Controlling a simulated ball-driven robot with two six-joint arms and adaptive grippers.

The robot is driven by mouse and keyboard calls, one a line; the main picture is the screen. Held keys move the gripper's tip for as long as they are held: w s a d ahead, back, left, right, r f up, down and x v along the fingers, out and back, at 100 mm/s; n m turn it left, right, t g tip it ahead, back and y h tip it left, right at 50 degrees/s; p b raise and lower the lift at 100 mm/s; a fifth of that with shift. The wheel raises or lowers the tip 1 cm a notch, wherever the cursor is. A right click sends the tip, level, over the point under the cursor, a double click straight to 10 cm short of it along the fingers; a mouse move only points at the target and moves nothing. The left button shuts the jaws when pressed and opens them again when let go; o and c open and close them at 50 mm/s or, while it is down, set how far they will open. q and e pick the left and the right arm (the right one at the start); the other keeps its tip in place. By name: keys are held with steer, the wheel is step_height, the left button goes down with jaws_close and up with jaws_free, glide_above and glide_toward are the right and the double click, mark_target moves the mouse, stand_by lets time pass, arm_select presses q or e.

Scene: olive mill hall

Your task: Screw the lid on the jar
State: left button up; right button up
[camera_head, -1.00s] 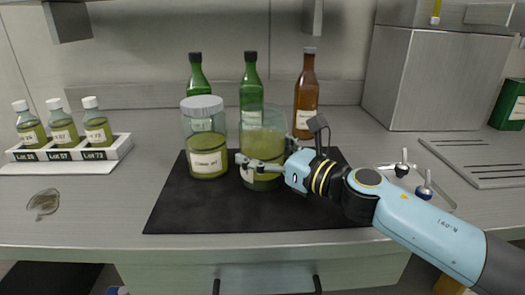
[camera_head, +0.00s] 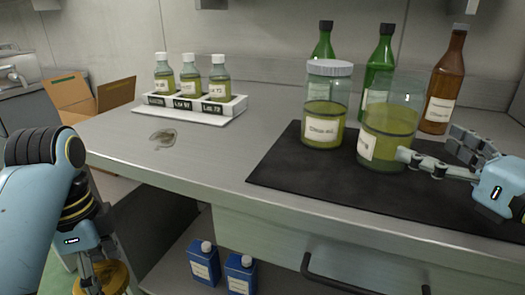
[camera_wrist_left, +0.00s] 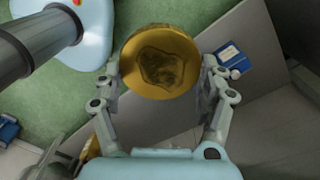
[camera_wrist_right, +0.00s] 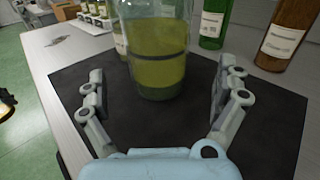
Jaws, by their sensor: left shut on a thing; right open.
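An open glass jar (camera_head: 389,125) with green-yellow liquid and a label stands upright on the black mat (camera_head: 285,178). It also shows in the right wrist view (camera_wrist_right: 157,50), between and beyond the open fingers of my right gripper (camera_wrist_right: 163,95). In the head view my right gripper (camera_head: 437,158) is at the jar's right side. My left gripper (camera_head: 98,280) is low at the left, off the counter's front edge. It is shut on a round gold lid (camera_wrist_left: 158,62), held by its rim. The lid is cut off at the head view's bottom edge (camera_head: 108,279).
A second jar (camera_head: 325,105) with a pale lid stands left of the open jar. Green and brown bottles (camera_head: 446,80) stand behind. A white rack (camera_head: 194,106) holds small bottles. A stain (camera_head: 163,138) lies on the counter. Blue containers (camera_head: 240,275) sit below; a cardboard box (camera_head: 92,98) is left.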

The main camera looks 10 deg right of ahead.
arm_select(q)
steer(key=shift+s+f+b, duration=0.1)
steer(key=shift+f+b, duration=0.25)
steer(key=shift+f, duration=0.4)
arm_select(e)
steer(key=shift+s+a+f, duration=0.1)
steer(key=shift+s+f, duration=0.05)
steer(key=shift+s, duration=0.3)
arm_select(q)
steer(key=shift+r+p, duration=0.45)
steer(key=shift+r, duration=0.1)
arm_select(e)
steer(key=shift+s+d+r, duration=0.15)
steer(key=shift+s, duration=0.25)
steer(key=shift+s+d+r, duration=0.1)
steer(key=shift+s+r, duration=0.05)
steer(key=shift+s, duration=0.25)
arm_select(q)
steer(key=shift+r, duration=0.1)
arm_select(e)
steer(key=shift+s, duration=0.4)
steer(key=shift+d, duration=0.1)
steer(key=shift+c, duration=0.4)
